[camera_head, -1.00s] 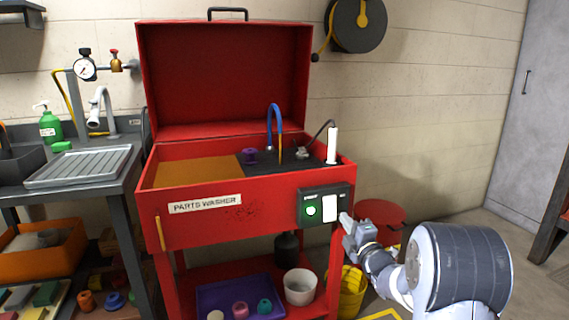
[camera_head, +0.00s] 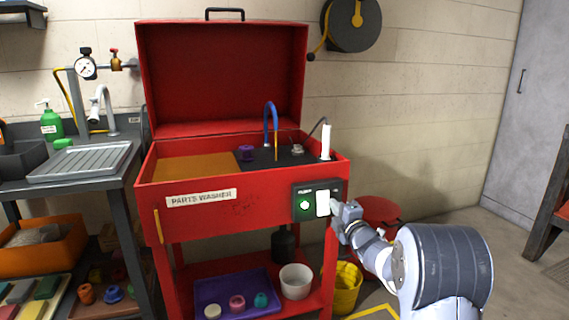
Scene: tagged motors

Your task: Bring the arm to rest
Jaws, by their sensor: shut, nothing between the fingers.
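My gripper (camera_head: 336,219) is at the right front of the red parts washer (camera_head: 250,213), close to its switch box (camera_head: 316,201). The fingers are shut and hold nothing. The fingertips are beside the white rocker plate (camera_head: 323,203) on the box; I cannot tell whether they touch it. A round green button (camera_head: 305,205) on the box is lit pale in its middle. My arm reaches in from the lower right.
The washer's lid (camera_head: 222,80) stands open. A red round-lidded can (camera_head: 379,213) and a yellow bucket (camera_head: 346,288) stand behind my arm. A steel sink bench (camera_head: 84,167) is at the left.

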